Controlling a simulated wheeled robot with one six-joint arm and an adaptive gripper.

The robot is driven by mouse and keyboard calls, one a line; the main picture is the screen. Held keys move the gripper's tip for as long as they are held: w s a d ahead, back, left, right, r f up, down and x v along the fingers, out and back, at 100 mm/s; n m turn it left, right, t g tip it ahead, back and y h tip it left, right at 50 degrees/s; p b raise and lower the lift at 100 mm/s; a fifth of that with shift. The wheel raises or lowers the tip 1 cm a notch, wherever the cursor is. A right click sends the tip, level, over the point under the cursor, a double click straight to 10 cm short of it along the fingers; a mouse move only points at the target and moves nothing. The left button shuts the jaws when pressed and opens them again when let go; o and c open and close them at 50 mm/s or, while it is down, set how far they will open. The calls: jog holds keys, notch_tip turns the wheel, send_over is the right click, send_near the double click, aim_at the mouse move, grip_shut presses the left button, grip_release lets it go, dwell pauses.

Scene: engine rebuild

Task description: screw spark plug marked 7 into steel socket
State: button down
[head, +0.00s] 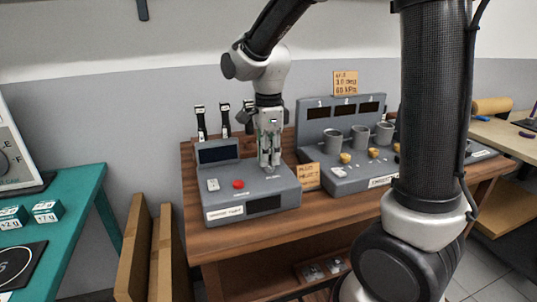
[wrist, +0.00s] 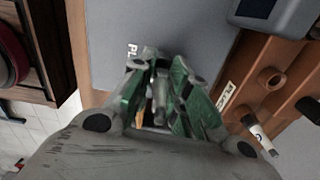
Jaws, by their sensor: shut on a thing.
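My gripper (head: 270,163) points down over the right part of a grey tester box (head: 244,205) on the wooden bench. In the wrist view its green-sided fingers (wrist: 160,84) are shut on a slim grey metal piece, seemingly the spark plug (wrist: 160,92). No number shows on it. Its lower end is at or close to the box top, by a label starting "PL". The steel socket is hidden under the fingers, so I cannot tell whether the plug is seated. Other plugs with black-and-white tops (head: 201,122) stand behind the box.
The box carries a dark screen (head: 219,154), a white switch (head: 213,185) and a red button (head: 238,184). A tan sign (head: 307,176) stands just right of it. Further right is a grey panel unit with several cups (head: 333,139). A wooden rack (wrist: 268,78) borders the box in the wrist view.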

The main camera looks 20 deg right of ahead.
jog(key=m, duration=0.8)
jog(key=shift+m, duration=0.3)
jog(key=c, duration=1.3)
grip_release()
jog(key=shift+r, duration=0.1)
jog(key=shift+r, duration=4.2)
